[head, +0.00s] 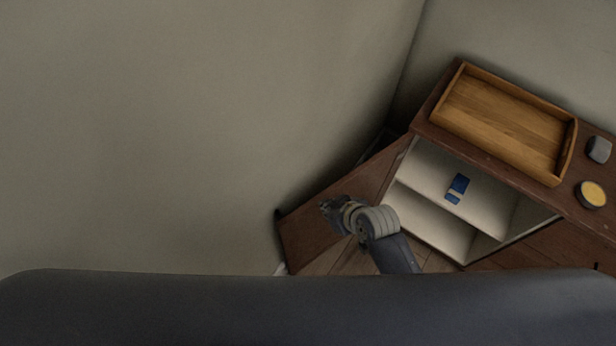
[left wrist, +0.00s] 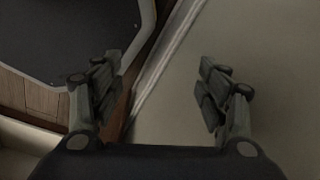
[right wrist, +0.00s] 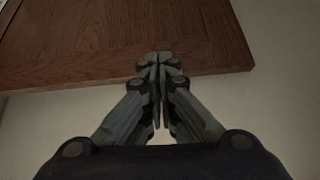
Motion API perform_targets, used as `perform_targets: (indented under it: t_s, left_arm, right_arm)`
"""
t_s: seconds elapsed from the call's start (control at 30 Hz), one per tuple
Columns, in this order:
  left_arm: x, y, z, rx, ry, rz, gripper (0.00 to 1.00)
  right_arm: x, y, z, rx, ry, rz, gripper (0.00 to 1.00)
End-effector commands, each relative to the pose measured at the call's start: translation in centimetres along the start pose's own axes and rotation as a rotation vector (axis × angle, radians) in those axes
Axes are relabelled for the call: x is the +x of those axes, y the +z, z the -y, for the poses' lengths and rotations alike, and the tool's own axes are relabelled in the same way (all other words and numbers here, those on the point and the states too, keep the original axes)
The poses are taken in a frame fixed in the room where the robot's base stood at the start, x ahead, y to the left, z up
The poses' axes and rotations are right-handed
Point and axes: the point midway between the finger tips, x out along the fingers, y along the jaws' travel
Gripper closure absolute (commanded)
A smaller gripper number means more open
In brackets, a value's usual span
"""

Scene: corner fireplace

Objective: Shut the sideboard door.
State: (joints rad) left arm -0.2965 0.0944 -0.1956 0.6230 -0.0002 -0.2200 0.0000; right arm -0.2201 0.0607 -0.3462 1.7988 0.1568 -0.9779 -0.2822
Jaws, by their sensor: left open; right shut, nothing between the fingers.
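The sideboard (head: 480,160) is dark brown wood and stands in the corner at the right of the head view. Its door (head: 370,180) is swung wide open to the left, showing white shelves inside. My right gripper (head: 328,208) is shut and empty, in front of the door panel. In the right wrist view my right fingertips (right wrist: 160,60) overlap the edge of the wooden door (right wrist: 110,35); I cannot tell if they touch. My left gripper (left wrist: 160,78) is open and empty over a pale wall in the left wrist view; it is out of the head view.
A small blue and white item (head: 457,188) is on the upper shelf. A wooden tray (head: 560,172), a grey object (head: 599,149) and a round yellow-topped tin (head: 592,194) are on the sideboard top. The bare wall (head: 200,130) is close behind the door.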

Motion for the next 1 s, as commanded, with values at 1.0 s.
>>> perform_targets:
  t_s: [1.0]
  left_arm:
    - [-2.4, 0.1, -0.8, -0.003, 0.01, 0.005, 0.32]
  right_arm:
    - [4.8, -5.6, 1.1, -0.05, -0.02, -0.058, 1.0]
